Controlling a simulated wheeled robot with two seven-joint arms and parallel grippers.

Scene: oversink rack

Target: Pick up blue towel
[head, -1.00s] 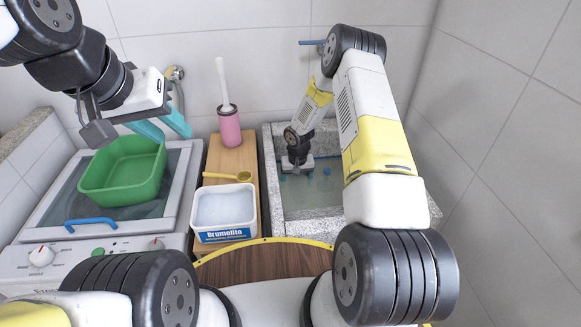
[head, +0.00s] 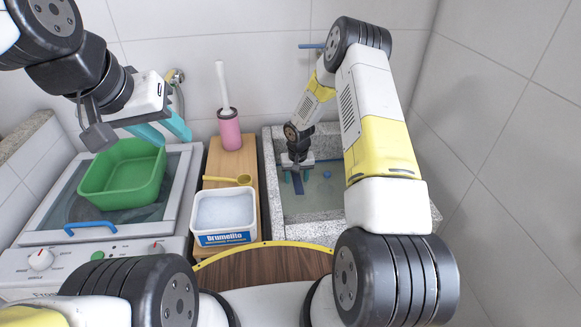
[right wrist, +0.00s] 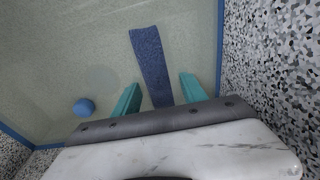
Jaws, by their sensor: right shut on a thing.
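The blue towel (right wrist: 152,65) is a dark blue strip. In the right wrist view it runs out from between the teal fingers of my right gripper (right wrist: 160,95). In the head view my right gripper (head: 297,172) is over the sink, shut on the towel (head: 298,184), which shows as a small dark blue piece below it. The towel's gripped part is partly hidden by the gripper body. My left gripper (head: 163,132) is open and empty, with its teal fingers apart above the green basin.
The stone sink (head: 272,160) has a speckled rim close around my right gripper. A small blue ball (right wrist: 84,107) lies in it.

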